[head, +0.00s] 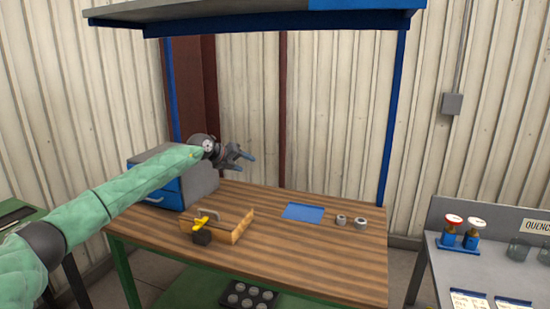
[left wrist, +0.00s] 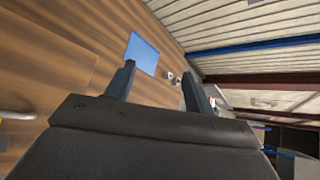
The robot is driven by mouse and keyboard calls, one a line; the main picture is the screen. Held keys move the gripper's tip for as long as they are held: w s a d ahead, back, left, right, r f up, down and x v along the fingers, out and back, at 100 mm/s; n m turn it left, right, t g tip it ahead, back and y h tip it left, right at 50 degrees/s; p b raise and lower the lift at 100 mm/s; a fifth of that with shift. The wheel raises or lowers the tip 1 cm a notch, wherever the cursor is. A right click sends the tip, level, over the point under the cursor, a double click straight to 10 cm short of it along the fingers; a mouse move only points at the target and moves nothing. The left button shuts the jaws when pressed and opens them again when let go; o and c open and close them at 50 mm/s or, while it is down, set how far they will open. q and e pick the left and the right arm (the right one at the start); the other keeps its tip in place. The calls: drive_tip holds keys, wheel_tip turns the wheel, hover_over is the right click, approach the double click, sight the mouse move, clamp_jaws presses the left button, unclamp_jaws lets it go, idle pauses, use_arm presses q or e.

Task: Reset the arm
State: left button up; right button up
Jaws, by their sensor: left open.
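My left arm reaches in from the left in the head view. Its gripper (head: 240,157) is open and empty, raised above the back left part of the wooden workbench (head: 290,240), near the grey and blue drawer box (head: 160,180). In the left wrist view the two fingers of the left gripper (left wrist: 158,88) stand apart with nothing between them. Beyond them are the blue mat (left wrist: 142,54) and the small metal rings. My right gripper is in neither view.
A wooden tray (head: 240,227) with a grey handle and a yellow and black tool stands at the bench front. The blue mat (head: 303,212) and two metal rings (head: 341,219) (head: 360,223) lie to its right. A shelf (head: 250,14) hangs above. A grey table (head: 480,275) stands at right.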

use_arm(q)
drive_tip(key=s+d+r+n+t+h, duration=0.1)
drive_tip(key=s+d+r+t+h, duration=0.2)
drive_tip(key=r, duration=0.8)
drive_tip(key=s+d+r+t+h, duration=0.1)
drive_tip(key=d+r+t+h, duration=0.35)
drive_tip(key=r, duration=0.65)
drive_tip(key=s+a+r+n+t+y, duration=0.2)
drive_tip(key=s+r+n+t+y, duration=0.6)
drive_tip(key=r+n+t, duration=0.4)
drive_tip(key=s+a+f+n+g+y, duration=0.25)
drive_tip(key=s+f+n+g, duration=0.35)
drive_tip(key=f, duration=0.7)
drive_tip(key=s+a+f+n+g+y, duration=0.2)
drive_tip(key=s+f+n+g+y, duration=0.25)
drive_tip(key=s+f, duration=0.65)
drive_tip(key=s+a+f+n+g+y, duration=0.2)
drive_tip(key=s+f+n+g, duration=0.4)
drive_tip(key=f, duration=1)
drive_tip(key=s+a+f+n+g+h, duration=0.1)
drive_tip(key=s+f+g, duration=0.3)
drive_tip(key=s+f, duration=1.5)
drive_tip(key=s+a+f+n+g+h, duration=0.1)
drive_tip(key=s+f+g, duration=0.4)
drive_tip(key=s+f, duration=1.4)
drive_tip(key=s+a+n, duration=0.1)
drive_tip(key=s+n, duration=0.1)
drive_tip(key=s, duration=0.2)
